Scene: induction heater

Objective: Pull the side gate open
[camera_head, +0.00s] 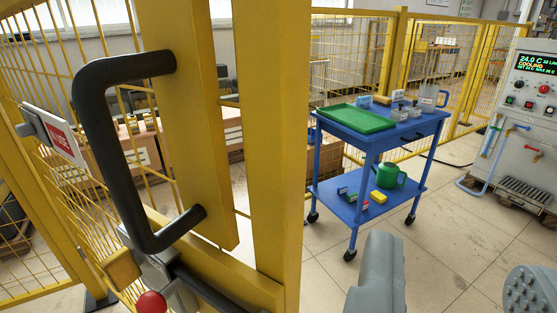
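The side gate is a yellow frame with wire mesh (62,75) at the left. A black C-shaped handle (95,150) is fixed to its thick yellow upright (192,110). A second yellow post (265,150) stands close beside that upright; I cannot tell for sure whether the gate is fully shut. A latch with a red knob (151,302) and a dark rod shows below the handle, partly cut off by the frame edge. My gripper (454,262) shows two grey fingers spread apart at the lower right. It is open, empty and apart from the handle.
A blue trolley (345,128) with a green tray (356,119) stands beyond the gate posts, right of the handle. A control cabinet (530,110) with hoses stands at the far right. Cardboard boxes (225,128) lie behind the mesh. Tiled floor (440,245) before the trolley is clear.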

